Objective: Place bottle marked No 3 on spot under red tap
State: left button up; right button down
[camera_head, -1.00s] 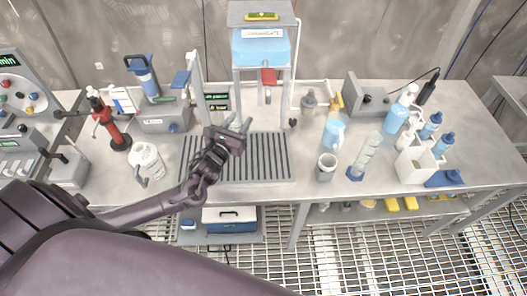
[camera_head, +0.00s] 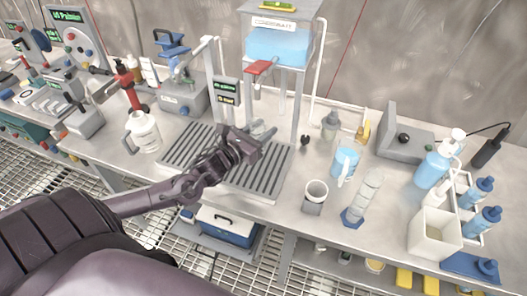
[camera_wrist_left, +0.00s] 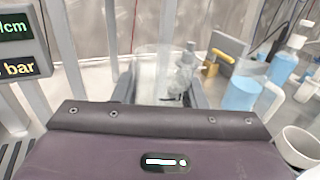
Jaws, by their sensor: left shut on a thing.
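The red tap (camera_head: 260,68) hangs below the clear blue-filled tank (camera_head: 279,46). Below it, a grey slatted drain tray (camera_head: 265,180) lies on the steel bench. My left gripper (camera_head: 264,132) is over the back part of this tray, under the tap. It is shut on a clear, see-through bottle, which shows between the fingers in the left wrist view (camera_wrist_left: 154,68). The bottle's lower part is hidden by the gripper body, and no No 3 mark is readable. I cannot tell whether it touches the tray. My right gripper is not in view.
Tank posts (camera_head: 300,105) and a display box (camera_head: 226,92) flank the space under the tap. A white jug (camera_head: 144,132) stands left. A grey cup (camera_head: 315,198), a blue-filled jug (camera_head: 344,162) and a clear cylinder (camera_head: 362,198) stand right.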

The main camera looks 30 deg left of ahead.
pick_arm(q)
jog(key=shift+f, duration=1)
notch_tip(320, 180, down, 3)
jog(key=shift+d+f, duration=0.1)
jog(key=shift+f, duration=0.3)
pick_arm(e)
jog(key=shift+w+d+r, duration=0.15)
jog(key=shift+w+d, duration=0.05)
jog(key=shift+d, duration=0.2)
pick_arm(q)
jog(key=shift+f, duration=0.2)
jog(key=o, duration=1)
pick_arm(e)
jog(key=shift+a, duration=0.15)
pick_arm(q)
jog(key=shift+r, duration=0.1)
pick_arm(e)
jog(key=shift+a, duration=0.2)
